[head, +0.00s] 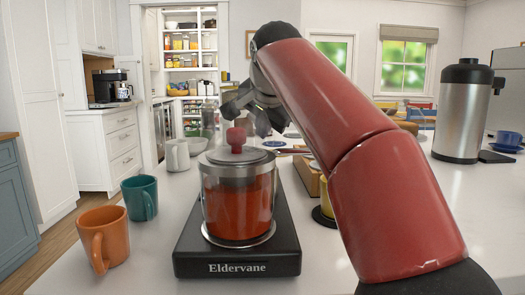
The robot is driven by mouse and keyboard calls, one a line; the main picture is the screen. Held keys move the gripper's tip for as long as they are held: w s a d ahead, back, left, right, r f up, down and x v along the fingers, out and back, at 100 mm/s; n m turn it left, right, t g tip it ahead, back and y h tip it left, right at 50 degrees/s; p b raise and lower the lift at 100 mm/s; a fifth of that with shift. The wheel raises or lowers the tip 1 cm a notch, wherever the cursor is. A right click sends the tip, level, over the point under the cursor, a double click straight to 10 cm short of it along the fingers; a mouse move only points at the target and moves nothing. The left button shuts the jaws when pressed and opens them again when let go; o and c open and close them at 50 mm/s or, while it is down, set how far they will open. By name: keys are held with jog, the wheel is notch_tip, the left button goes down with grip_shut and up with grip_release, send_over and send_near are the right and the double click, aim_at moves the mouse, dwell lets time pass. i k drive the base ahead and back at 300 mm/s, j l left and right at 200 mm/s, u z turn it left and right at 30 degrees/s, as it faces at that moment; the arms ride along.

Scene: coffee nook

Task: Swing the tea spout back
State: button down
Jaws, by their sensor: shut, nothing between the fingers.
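A glass tea pot (238,200) with red-brown tea and a steel lid with a red knob stands on a black base marked Eldervane (240,262). My gripper (252,108) is above and behind the lid, pointing down, shut and empty. My arm partly hides it, and I cannot tell whether it touches anything.
An orange mug (103,240) and a teal mug (140,198) stand left of the base, with a white mug (177,155) farther back. A wooden box (307,175) and a yellow tin (326,203) are close on the right. A steel urn (462,115) stands far right.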

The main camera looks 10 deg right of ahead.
aim_at(278, 152)
jog(key=k+j, duration=0.15)
jog(key=j, duration=0.25)
jog(key=k+j, duration=0.2)
jog(key=j, duration=0.15)
jog(key=k+j, duration=0.15)
jog(key=j, duration=0.25)
jog(key=k+j, duration=0.15)
jog(key=j, duration=0.2)
jog(key=k+j, duration=0.15)
jog(key=j, duration=0.25)
